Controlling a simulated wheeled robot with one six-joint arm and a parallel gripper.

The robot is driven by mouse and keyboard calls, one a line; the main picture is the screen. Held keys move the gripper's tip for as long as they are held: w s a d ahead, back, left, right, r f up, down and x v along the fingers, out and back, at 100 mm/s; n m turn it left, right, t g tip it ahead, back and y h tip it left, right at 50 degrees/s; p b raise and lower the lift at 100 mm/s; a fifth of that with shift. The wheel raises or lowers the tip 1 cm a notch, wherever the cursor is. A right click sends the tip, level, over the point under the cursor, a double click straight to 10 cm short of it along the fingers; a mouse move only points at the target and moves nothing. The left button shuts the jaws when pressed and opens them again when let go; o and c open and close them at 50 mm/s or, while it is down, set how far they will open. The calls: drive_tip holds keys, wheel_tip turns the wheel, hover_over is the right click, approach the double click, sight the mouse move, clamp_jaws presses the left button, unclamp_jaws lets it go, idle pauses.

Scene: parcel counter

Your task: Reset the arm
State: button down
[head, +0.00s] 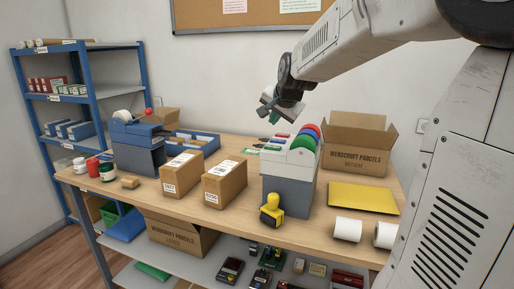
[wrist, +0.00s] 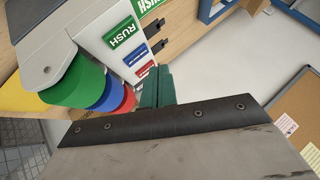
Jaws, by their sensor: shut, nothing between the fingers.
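My gripper (head: 271,114) hangs in the air above the wooden counter (head: 140,187), at the end of my arm, which reaches in from the upper right. Its greenish fingers are shut with nothing held. In the head view it is above and behind the white and grey label dispenser (head: 288,190). In the wrist view the shut green fingers (wrist: 157,88) show beyond the dark edge of the gripper body. The dispenser's green, blue and red rolls (wrist: 75,85) and its RUSH label (wrist: 122,34) lie beside the fingers in that view, apparently apart from them.
Two brown parcels (head: 225,183) stand left of the dispenser, and a yellow stamp (head: 272,211) sits in front. An open carton (head: 356,149), a yellow envelope (head: 362,198) and white rolls (head: 347,229) are to the right. A blue shelf (head: 90,105) stands left. Air around the gripper looks clear.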

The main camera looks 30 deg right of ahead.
drive_tip(key=s+a+f+n+g+y, duration=0.1)
drive_tip(key=s+a+f+n+g, duration=0.1)
drive_tip(key=s+a, duration=0.4)
drive_tip(key=s+a+f+n+g, duration=0.3)
drive_tip(key=s+a+f+n, duration=0.2)
drive_tip(key=s, duration=1.1)
drive_tip(key=s+a+f+n+g+y, duration=0.1)
drive_tip(key=s+a+n, duration=0.4)
drive_tip(key=s, duration=0.7)
wheel_tip(320, 180, down, 3)
drive_tip(key=a+g, duration=0.1)
drive_tip(key=a, duration=0.1)
drive_tip(key=shift+a+r+g+y, duration=0.2)
drive_tip(key=shift+a+g+y, duration=0.1)
drive_tip(key=shift+a, duration=0.05)
